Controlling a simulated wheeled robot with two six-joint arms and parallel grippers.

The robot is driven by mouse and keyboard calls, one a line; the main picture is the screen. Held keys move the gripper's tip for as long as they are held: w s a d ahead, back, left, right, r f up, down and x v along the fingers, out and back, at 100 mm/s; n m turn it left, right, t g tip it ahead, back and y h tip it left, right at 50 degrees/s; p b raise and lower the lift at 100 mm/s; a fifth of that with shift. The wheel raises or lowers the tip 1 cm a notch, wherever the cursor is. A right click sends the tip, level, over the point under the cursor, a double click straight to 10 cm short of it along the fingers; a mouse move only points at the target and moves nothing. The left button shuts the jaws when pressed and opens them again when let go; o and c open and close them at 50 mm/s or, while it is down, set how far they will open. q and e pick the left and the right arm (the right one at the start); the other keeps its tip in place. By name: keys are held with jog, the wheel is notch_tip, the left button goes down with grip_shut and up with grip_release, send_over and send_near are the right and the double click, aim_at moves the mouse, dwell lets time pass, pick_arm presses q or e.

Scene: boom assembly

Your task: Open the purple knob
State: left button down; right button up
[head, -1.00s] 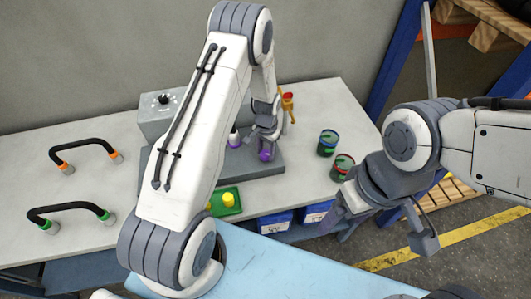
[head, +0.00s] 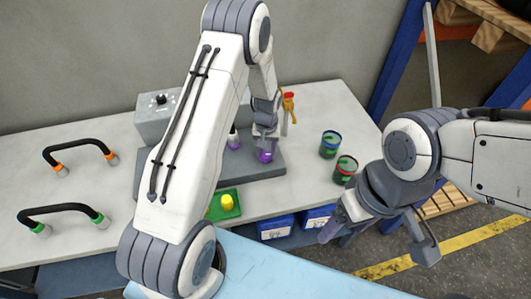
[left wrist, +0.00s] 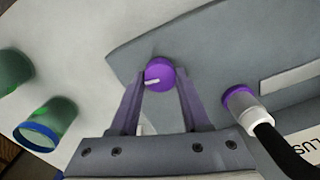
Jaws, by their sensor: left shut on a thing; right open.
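The purple knob (left wrist: 160,74) is a round cap with a white pointer mark, on the grey base plate (left wrist: 205,55). In the left wrist view it sits between the fingertips of my left gripper (left wrist: 158,88), which is shut on it. The knob (head: 265,156) also shows in the head view just below my left gripper (head: 266,142). My right gripper (head: 378,232) is open and empty at the right, off the table's front edge.
A purple-ringed white connector with a black cable (left wrist: 240,98) stands beside the knob. Two cans (head: 330,143) are to the right. A green block with yellow pegs (head: 223,206) is in front. Black handles (head: 62,211) lie at left.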

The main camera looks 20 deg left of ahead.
aim_at(266, 154)
dwell(0.3)
pick_arm(q)
jog(key=shift+c, duration=1.8)
grip_release()
notch_tip(266, 154, up, 9)
jog(key=b, duration=0.2)
jog(key=shift+d+b, duration=0.1)
jog(key=shift+b, duration=0.25)
jog(key=shift+r, duration=0.75)
